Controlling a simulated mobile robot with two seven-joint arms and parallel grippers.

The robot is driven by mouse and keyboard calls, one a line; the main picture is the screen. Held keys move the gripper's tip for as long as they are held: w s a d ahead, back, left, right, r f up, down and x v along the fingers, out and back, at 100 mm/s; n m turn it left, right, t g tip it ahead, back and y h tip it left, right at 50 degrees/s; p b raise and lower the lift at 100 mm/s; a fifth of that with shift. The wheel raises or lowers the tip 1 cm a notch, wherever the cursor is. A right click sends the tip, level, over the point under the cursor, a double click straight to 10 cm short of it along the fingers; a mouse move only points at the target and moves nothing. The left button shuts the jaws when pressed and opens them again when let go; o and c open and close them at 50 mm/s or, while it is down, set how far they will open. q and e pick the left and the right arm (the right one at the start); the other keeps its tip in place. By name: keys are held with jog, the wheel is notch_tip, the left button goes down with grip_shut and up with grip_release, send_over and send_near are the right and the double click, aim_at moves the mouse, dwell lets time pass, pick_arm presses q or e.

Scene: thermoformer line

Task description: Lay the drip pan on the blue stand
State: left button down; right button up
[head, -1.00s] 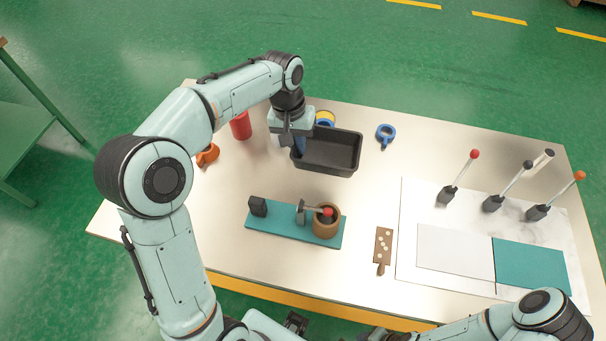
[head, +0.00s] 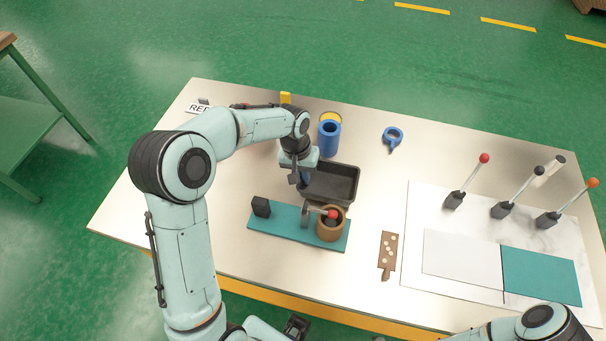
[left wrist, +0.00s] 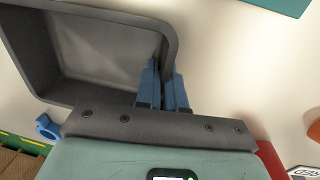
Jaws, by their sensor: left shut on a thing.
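The drip pan is a dark grey rectangular tray (head: 345,196) near the middle of the table. My left gripper (head: 303,183) is shut on its left wall, seen in the head view. In the left wrist view the blue fingers (left wrist: 163,88) straddle the pan's wall near a corner, and the pan (left wrist: 85,95) looks empty. I cannot tell how high it is above the table. A flat blue-green panel (head: 541,276) lies at the right on a pale board; a blue cylinder (head: 329,140) stands behind the pan. I cannot tell which is the blue stand. My right gripper is not visible.
A teal base (head: 275,225) with a black block and a brown pot (head: 330,229) is just in front of the pan. A brown paddle (head: 387,255), a blue ring (head: 393,136) and several ball-topped levers (head: 458,194) stand or lie to the right. Bare table lies between.

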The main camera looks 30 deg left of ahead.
pick_arm(q)
jog(key=shift+f, duration=0.2)
jog(key=c, duration=1.2)
grip_release()
jog(key=shift+c, duration=0.2)
jog(key=shift+r, duration=0.1)
jog(key=shift+r, duration=0.1)
